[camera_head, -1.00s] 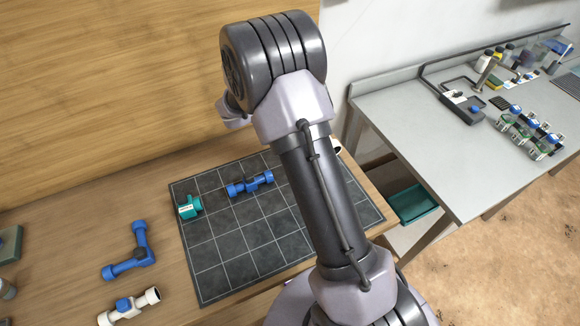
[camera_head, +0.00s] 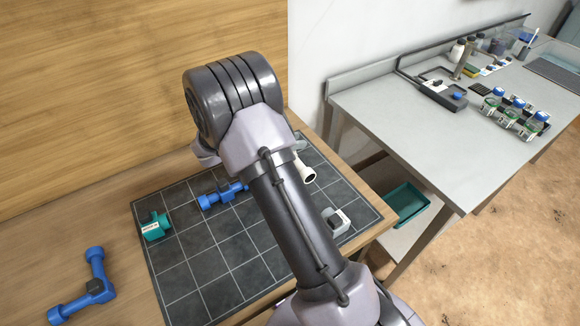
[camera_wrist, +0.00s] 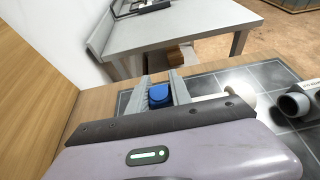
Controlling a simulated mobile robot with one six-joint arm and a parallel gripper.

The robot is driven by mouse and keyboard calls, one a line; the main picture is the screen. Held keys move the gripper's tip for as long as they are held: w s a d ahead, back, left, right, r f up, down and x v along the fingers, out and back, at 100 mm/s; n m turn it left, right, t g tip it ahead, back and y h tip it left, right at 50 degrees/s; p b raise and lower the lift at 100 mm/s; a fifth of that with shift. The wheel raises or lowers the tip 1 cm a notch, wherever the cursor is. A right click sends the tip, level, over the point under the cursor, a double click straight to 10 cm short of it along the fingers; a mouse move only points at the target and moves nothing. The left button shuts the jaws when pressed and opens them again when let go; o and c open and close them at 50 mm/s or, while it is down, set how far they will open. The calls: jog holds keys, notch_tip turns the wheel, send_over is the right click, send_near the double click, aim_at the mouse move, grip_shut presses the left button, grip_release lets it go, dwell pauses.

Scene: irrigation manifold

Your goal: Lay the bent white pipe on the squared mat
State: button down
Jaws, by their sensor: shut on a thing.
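The squared mat (camera_head: 190,277) is dark with pale grid lines and lies on the wooden table; part of it shows at the right of the wrist view (camera_wrist: 238,82). My gripper (camera_wrist: 160,80) is shut on the bent white pipe, at its blue joint (camera_wrist: 158,95). One white arm of the pipe (camera_wrist: 212,97) sticks out to the right there. In the head view a white open end (camera_head: 308,176) shows beside my arm, over the mat's far right part. My arm hides the rest. I cannot tell whether the pipe touches the mat.
On the mat are a teal fitting (camera_head: 155,227), a blue fitting (camera_head: 222,196) and a grey-white fitting (camera_head: 336,221), close right of the pipe in the wrist view (camera_wrist: 294,103). A bent blue pipe (camera_head: 92,288) lies left of the mat. The front left squares are clear.

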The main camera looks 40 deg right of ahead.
notch_tip(320, 180, down, 5)
jog(key=shift+b, duration=0.95)
jog(key=shift+r, duration=0.2)
jog(key=c, duration=1.2)
grip_release()
jog(key=shift+f, duration=0.15)
jog(key=shift+o, duration=0.2)
